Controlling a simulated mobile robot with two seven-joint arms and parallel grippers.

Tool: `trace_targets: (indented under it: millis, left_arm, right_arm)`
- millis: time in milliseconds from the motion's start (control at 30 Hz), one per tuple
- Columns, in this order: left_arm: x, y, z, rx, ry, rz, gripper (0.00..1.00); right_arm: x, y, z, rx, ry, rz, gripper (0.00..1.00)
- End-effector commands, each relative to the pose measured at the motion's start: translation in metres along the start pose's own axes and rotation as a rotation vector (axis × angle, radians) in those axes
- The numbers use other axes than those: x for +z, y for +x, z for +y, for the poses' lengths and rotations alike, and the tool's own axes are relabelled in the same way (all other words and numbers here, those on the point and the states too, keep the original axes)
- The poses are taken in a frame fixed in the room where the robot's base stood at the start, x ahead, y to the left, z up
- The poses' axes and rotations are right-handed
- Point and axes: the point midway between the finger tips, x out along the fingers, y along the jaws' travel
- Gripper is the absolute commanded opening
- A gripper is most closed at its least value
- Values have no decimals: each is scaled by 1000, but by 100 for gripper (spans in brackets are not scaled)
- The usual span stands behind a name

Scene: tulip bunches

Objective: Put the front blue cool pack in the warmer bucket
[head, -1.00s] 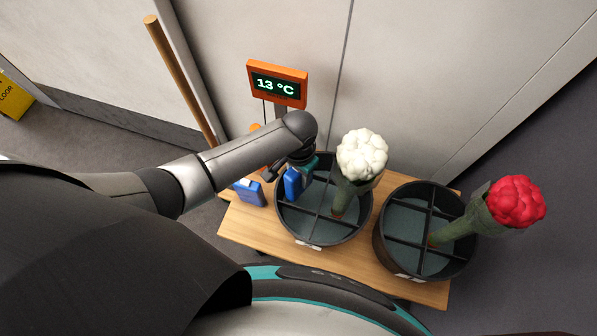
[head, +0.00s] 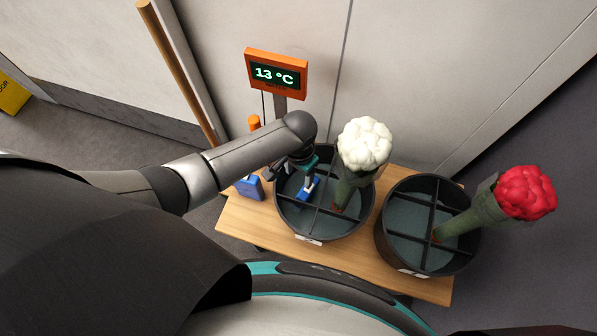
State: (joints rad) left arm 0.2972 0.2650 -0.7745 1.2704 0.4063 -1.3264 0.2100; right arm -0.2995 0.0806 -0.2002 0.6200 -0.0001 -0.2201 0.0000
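A blue cool pack (head: 303,195) is inside the left black bucket (head: 318,236), in its back-left part, tilted and partly hidden. My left gripper (head: 304,174) points down over that bucket, right at the pack; its fingers are small and overlap the pack, so I cannot tell whether they still grip it. A second blue pack (head: 249,188) stands on the wooden table, left of the bucket. The right black bucket (head: 410,271) has no blue pack visible. My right gripper is not in view.
A white flower bunch (head: 364,144) leans in the left bucket, close to my gripper. A red bunch (head: 525,192) leans out of the right bucket. Dividers cross both buckets. The wooden table (head: 345,262) is bare in front. An orange-topped item (head: 254,123) is behind my arm.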

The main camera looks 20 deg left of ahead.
Motion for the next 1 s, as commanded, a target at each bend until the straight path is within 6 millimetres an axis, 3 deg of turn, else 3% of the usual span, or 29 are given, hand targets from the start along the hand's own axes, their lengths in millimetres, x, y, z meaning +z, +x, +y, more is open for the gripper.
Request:
trace_targets:
  millis: [333,467,1000]
  left_arm:
    - [1,0,0,0,0,-3,75]
    - [1,-10,0,0,0,-1,75]
    - [0,-124,0,0,0,2,75]
  right_arm:
    - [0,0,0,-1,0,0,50]
    - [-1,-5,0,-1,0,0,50]
    - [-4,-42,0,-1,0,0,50]
